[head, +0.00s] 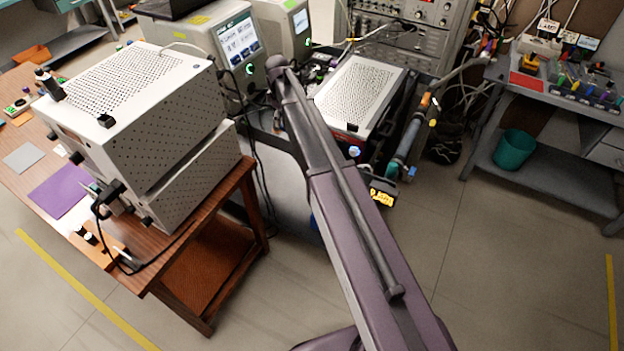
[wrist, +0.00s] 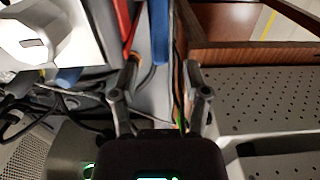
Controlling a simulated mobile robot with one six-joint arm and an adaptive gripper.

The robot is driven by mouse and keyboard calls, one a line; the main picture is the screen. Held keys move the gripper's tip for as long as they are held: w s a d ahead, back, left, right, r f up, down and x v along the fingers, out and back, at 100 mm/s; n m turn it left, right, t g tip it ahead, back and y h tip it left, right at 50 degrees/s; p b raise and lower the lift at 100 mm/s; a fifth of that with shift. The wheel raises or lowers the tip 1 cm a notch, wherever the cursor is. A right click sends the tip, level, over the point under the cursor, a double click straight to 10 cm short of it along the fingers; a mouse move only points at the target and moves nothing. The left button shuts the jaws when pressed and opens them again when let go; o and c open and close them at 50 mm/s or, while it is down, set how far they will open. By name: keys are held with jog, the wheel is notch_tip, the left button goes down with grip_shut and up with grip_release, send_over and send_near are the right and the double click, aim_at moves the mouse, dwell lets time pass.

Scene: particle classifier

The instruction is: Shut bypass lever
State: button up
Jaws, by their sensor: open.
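My gripper (wrist: 163,66) shows in the wrist view with its two fingers spread apart and nothing between them. Behind the gap are a pale vertical strip, dark cables and the edge of a wooden table. In the head view my arm reaches up and away toward the instruments, and the gripper itself is not clear there. I cannot pick out the bypass lever with certainty. A blue and orange tubular part (head: 408,140) stands right of the perforated box in the head view. In the wrist view a red part (wrist: 123,22) and a blue part (wrist: 159,40) lie just beyond the fingers.
A wooden table (head: 252,190) with a perforated white instrument (head: 150,85) stands left of my arm. Another perforated box (head: 360,92) is right of it. Screened instruments (head: 238,45) are behind. Loose cables (wrist: 40,100) hang close to the gripper. Floor (head: 480,280) at the right is clear.

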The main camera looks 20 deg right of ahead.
notch_tip(320, 180, up, 10)
jog(key=p, duration=0.9)
jog(key=s+f+m+b, duration=0.3)
jog(key=s, duration=0.6)
jog(key=s+d+f+m+b, duration=0.1)
jog(key=s+f+m+b, duration=0.2)
jog(key=s, duration=0.7)
jog(key=s+d+f+m+b, duration=0.1)
jog(key=s+f+m+b, duration=0.2)
jog(key=s, duration=0.7)
notch_tip(320, 180, down, 2)
jog(key=shift+f+b, duration=0.2)
jog(key=shift+b, duration=0.9)
jog(key=shift+c, duration=1)
jog(key=shift+s+d, duration=0.1)
